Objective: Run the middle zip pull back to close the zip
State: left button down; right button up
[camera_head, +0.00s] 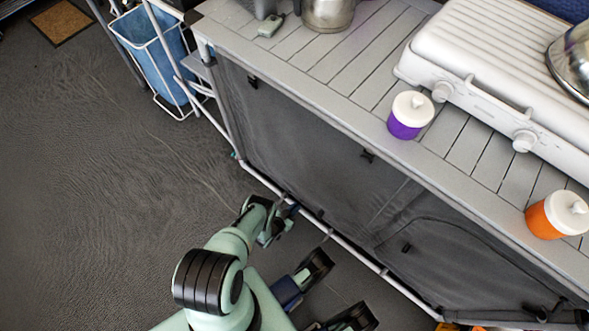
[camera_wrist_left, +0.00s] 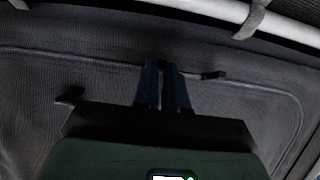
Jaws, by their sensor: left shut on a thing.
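My left gripper (camera_head: 291,207) is low at the front of the grey fabric cabinet (camera_head: 310,140), close to its bottom rail. In the left wrist view, its two dark blue fingers (camera_wrist_left: 163,68) are close together, shut on the zip pull, with their tips at the fabric. The pull is mostly hidden between the fingertips. A zip line or seam (camera_wrist_left: 100,54) runs across the dark fabric to both sides of the tips and curves down at the right. A small dark tab (camera_wrist_left: 213,75) sticks out just right of the fingers. My right gripper cannot be made out.
The pale cabinet rail (camera_wrist_left: 210,10) crosses above the fingers in the wrist view. On the slatted top stand a purple jar (camera_head: 405,128), an orange jar (camera_head: 545,219) and a white stove (camera_head: 480,95). A blue bin (camera_head: 155,55) stands left.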

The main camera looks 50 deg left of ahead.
pick_arm(q)
jog(key=shift+a+r, duration=0.1)
jog(key=shift+a, duration=0.5)
pick_arm(e)
jog(key=shift+s+a, duration=0.2)
jog(key=shift+a, duration=0.25)
pick_arm(q)
jog(key=shift+a, duration=0.1)
jog(key=c, duration=1.2)
grip_release()
jog(key=shift+s, duration=0.1)
